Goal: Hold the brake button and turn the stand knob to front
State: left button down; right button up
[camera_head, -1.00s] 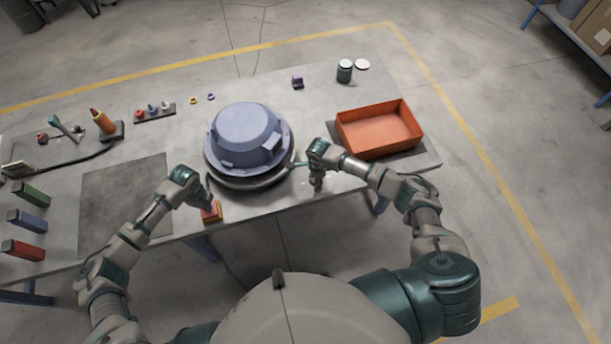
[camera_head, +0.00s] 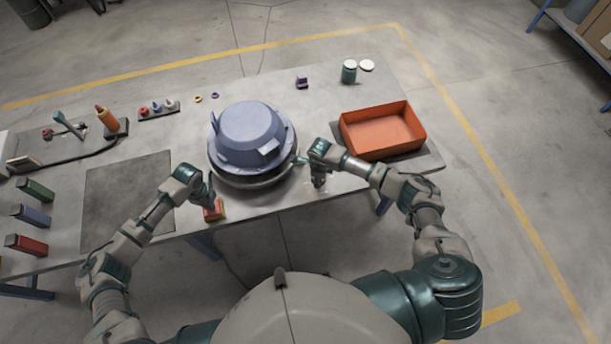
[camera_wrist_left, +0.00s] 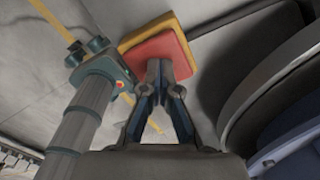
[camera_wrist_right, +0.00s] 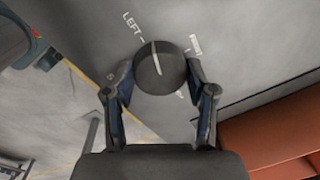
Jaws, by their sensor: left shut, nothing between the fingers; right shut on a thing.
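The brake button is a red pad (camera_wrist_left: 160,52) on a yellow base (camera_wrist_left: 135,38); it also shows at the table's front edge in the head view (camera_head: 214,211). My left gripper (camera_wrist_left: 159,66) is shut and empty, its tips against the red pad. The stand knob is a dark round cylinder (camera_wrist_right: 160,69) with a white line. That line points up and slightly left, between a "LEFT" label and a second, hard-to-read label. My right gripper (camera_wrist_right: 161,90) is shut on the knob, one finger each side. The blue-grey hood (camera_head: 249,125) sits on its round turntable stand (camera_head: 255,181).
An orange tray (camera_head: 382,128) stands right of the stand, and a green jar (camera_head: 349,71) is behind it. A dark mat (camera_head: 125,205) lies to the left. Several small blocks and tools occupy the far-left part of the table.

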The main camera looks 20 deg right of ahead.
pick_arm(q)
jog(key=shift+s+f, duration=0.1)
jog(key=shift+f, duration=0.05)
pick_arm(e)
jog(key=m, duration=0.3)
jog(key=shift+m, duration=0.4)
jog(key=m, duration=0.3)
jog(key=shift+a+m, duration=0.1)
jog(key=shift+m, duration=0.2)
jog(key=m, duration=0.3)
jog(key=shift+w+m+g+h, duration=0.1)
jog(key=shift+m+g+h, duration=0.2)
jog(key=shift+m, duration=1.8)
jog(key=o, duration=1.2)
